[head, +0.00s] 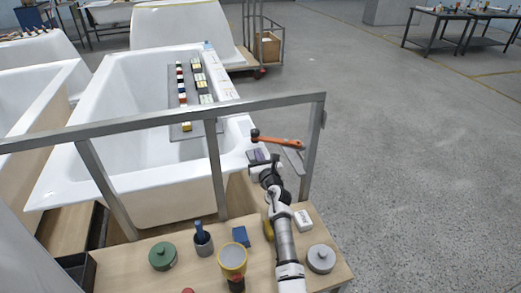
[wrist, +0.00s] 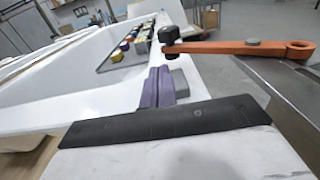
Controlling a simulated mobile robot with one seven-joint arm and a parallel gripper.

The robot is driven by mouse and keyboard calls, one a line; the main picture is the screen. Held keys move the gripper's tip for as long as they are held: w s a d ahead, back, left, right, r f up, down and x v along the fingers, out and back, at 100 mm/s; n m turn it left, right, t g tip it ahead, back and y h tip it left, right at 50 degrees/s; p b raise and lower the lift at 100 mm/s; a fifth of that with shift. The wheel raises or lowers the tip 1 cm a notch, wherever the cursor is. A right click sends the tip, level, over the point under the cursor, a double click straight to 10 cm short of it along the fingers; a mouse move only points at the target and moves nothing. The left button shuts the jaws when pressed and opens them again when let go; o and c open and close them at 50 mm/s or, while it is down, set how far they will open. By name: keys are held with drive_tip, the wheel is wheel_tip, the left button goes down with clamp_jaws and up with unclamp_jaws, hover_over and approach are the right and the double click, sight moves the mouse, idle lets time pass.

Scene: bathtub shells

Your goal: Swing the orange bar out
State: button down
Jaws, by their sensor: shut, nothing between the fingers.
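The orange bar (head: 281,141) lies roughly level near the right end of the metal rail, beyond the upright post. It has a black knob at its left end. In the wrist view the bar (wrist: 225,47) crosses the upper right, with the black knob (wrist: 172,38) at left, a grey bolt head on top and a ring end at right. My gripper (head: 257,154) is just below and in front of the knob. In the wrist view my gripper's purple fingers (wrist: 158,72) are together and empty, pointing just left of the knob. I cannot tell whether they touch it.
A metal rail (head: 150,126) with posts runs across in front of a white bathtub (head: 130,75). Below my arm, a wooden bench (head: 200,275) holds tins and a yellow cup. Open floor lies right.

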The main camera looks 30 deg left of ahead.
drive_tip(key=s+d+p, duration=0.1)
drive_tip(key=s+d, duration=0.1)
drive_tip(key=s, duration=0.5)
drive_tip(key=shift+d, duration=0.15)
drive_tip(key=shift+f, duration=0.1)
